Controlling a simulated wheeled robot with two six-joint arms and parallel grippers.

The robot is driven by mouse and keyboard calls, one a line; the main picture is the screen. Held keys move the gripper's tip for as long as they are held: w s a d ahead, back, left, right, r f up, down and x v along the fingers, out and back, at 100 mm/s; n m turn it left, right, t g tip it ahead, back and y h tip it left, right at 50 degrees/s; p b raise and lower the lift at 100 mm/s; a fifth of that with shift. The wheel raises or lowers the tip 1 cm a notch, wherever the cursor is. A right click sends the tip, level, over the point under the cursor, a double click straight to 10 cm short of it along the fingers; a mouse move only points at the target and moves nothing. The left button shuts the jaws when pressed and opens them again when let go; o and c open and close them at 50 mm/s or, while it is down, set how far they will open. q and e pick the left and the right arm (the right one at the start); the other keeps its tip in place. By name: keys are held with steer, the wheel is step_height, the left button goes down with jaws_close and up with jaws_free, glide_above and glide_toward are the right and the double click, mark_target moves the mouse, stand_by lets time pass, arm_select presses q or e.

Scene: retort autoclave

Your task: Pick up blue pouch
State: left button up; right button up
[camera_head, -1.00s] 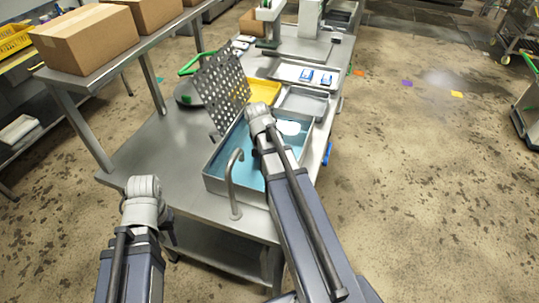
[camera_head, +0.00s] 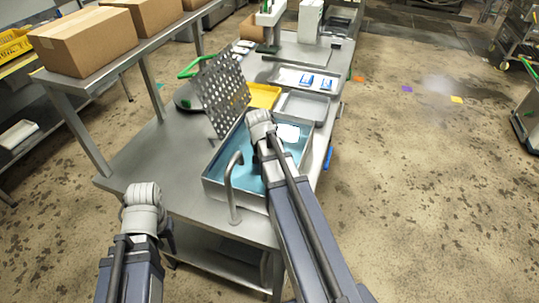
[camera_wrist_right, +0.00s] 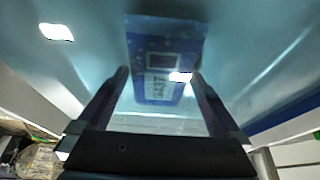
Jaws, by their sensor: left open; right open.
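The blue pouch (camera_wrist_right: 160,45) lies in the water of the sink basin (camera_head: 211,186), seen in the right wrist view, with a pale label panel and a bright glare on it. My right gripper (camera_wrist_right: 158,74) is open; its two fingers reach down on either side of the pouch's near part, with nothing visibly gripped. Whether the fingers touch the pouch cannot be told. In the head view my right wrist hides most of this spot. My left gripper (camera_head: 170,238) is open and empty, low beside the table's left edge, partly hidden by its own wrist.
A perforated plate (camera_head: 222,92) stands tilted at the basin's left rim. A curved tap (camera_head: 231,185) rises at the near side. Behind lie a yellow tray (camera_head: 262,96), a grey tray (camera_head: 304,107) and a tray with blue-white pouches (camera_head: 306,80). Boxes (camera_head: 85,40) fill the left shelf.

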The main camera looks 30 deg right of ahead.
steer(key=shift+c, duration=0.2)
steer(key=c, duration=1.2)
steer(key=shift+r, duration=0.15)
step_height(320, 180, up, 10)
steer(key=p, duration=1)
steer(key=shift+r+p, duration=0.15)
steer(key=shift+p, duration=0.15)
